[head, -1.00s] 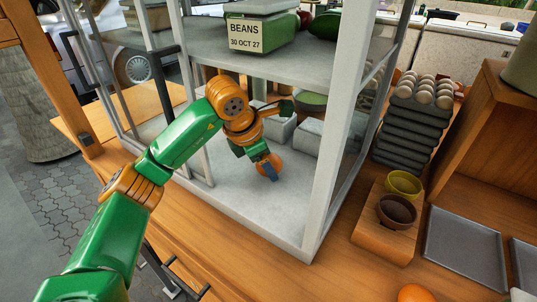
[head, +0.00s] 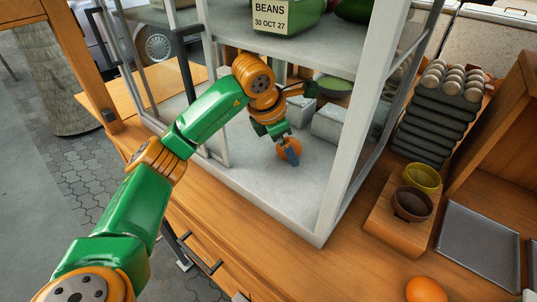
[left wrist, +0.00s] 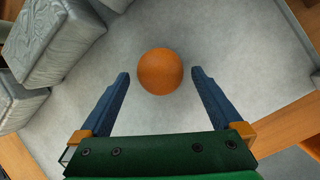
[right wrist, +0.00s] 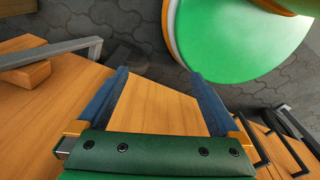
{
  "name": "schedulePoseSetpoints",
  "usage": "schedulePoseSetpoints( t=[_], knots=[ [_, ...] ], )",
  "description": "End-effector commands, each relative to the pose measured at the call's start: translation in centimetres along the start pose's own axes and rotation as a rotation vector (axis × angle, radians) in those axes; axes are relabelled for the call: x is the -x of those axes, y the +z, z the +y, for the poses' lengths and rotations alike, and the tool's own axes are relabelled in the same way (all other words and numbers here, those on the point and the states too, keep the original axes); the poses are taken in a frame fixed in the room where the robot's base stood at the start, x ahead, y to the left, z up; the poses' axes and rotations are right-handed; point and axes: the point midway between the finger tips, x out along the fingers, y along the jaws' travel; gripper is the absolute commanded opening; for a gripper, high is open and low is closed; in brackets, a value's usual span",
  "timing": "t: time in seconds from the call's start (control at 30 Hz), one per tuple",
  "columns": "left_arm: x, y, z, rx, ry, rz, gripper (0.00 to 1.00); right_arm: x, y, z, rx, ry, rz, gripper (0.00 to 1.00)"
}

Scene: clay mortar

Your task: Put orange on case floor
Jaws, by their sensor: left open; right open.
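The orange (head: 288,146) rests on the pale grey case floor (head: 312,178), inside the front part of the glass case. My left gripper (head: 289,155) reaches into the case through its open front, and its blue fingers partly cover the orange in the head view. In the left wrist view, my left gripper (left wrist: 160,75) is open, with the orange (left wrist: 160,71) at its fingertips and a visible gap on both sides. The case floor (left wrist: 235,45) shows around the fruit. My right gripper (right wrist: 160,74) is open and empty over a wooden surface; it is out of the head view.
Grey blocks (head: 332,122) and a green bowl (head: 335,86) stand deeper in the case. Yellow and brown bowls (head: 412,203), a grey tray (head: 478,250) and another orange-coloured fruit (head: 426,290) are outside, right.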

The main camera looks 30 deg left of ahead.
Motion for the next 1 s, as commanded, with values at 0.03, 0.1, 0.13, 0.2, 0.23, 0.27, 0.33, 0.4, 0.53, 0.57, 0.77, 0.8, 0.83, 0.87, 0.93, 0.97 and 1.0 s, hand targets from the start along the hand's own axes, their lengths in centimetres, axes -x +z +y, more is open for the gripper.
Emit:
schedulePoseSetpoints(
  t=[0.03,0.1,0.13,0.2,0.23,0.27,0.33,0.4,0.53,0.57,0.77,0.8,0.83,0.87,0.93,0.97,1.0],
  knots=[
    [0.2,-0.5,-0.2,0.0,0.003,-0.003,1.0,-0.7,0.1,0.0,0.0,0.0,0.0,1.0],
    [0.6,-1.7,-0.9,0.0,0.003,-0.003,1.0,-1.3,0.1,0.0,0.0,0.001,0.0,1.0],
    [0.9,-2.2,-1.2,-0.002,0.004,-0.002,1.0,-1.5,0.1,0.1,0.001,0.001,0.0,1.0],
    [1.6,-3.5,-1.9,0.0,0.004,-0.002,1.0,-2.1,0.2,0.1,0.001,0.002,0.0,1.0],
    [1.9,-4.1,-2.3,-0.001,0.005,-0.002,1.0,-2.4,0.2,0.1,0.001,0.002,0.0,1.0],
    [2.2,-4.7,-2.6,-0.001,0.006,-0.001,1.0,-2.7,0.3,0.1,0.0,0.002,0.0,1.0],
    [3.0,-6.1,-3.5,-0.001,0.006,-0.003,1.0,-3.2,0.3,0.1,0.0,0.002,0.0,1.0],
    [3.7,-7.4,-4.2,0.0,0.007,0.001,1.0,-3.7,0.3,0.0,0.0,0.002,0.0,1.0],
    [4.8,-8.9,-5.2,0.001,0.003,-0.001,1.0,-4.1,0.4,0.0,0.0,0.001,0.0,1.0],
    [5.0,-9.1,-5.3,0.001,0.003,0.0,1.0,-4.2,0.4,0.0,0.0,0.001,0.0,1.0],
    [5.3,-9.4,-5.5,0.001,0.001,0.0,1.0,-4.1,0.4,0.0,0.0,0.001,0.0,1.0],
    [5.4,-9.4,-5.5,0.001,0.001,0.0,1.0,-4.1,0.4,0.0,0.0,0.001,0.0,1.0],
    [5.4,-9.4,-5.5,0.0,0.001,0.0,1.0,-4.1,0.4,0.0,0.0,0.001,0.0,1.0],
    [5.3,-9.4,-5.5,0.0,0.001,0.0,1.0,-4.1,0.4,0.0,-0.001,0.001,0.0,1.0],
    [5.3,-9.4,-5.5,0.0,0.001,0.0,1.0,-4.1,0.4,-0.1,-0.001,0.0,0.0,1.0],
    [5.3,-9.4,-5.5,0.0,0.001,0.0,1.0,-4.1,0.4,-0.1,-0.001,0.0,0.0,1.0],
    [5.3,-9.4,-5.5,0.0,0.001,0.0,1.0,-4.1,0.3,-0.1,-0.001,-0.001,0.0,1.0]
  ],
)
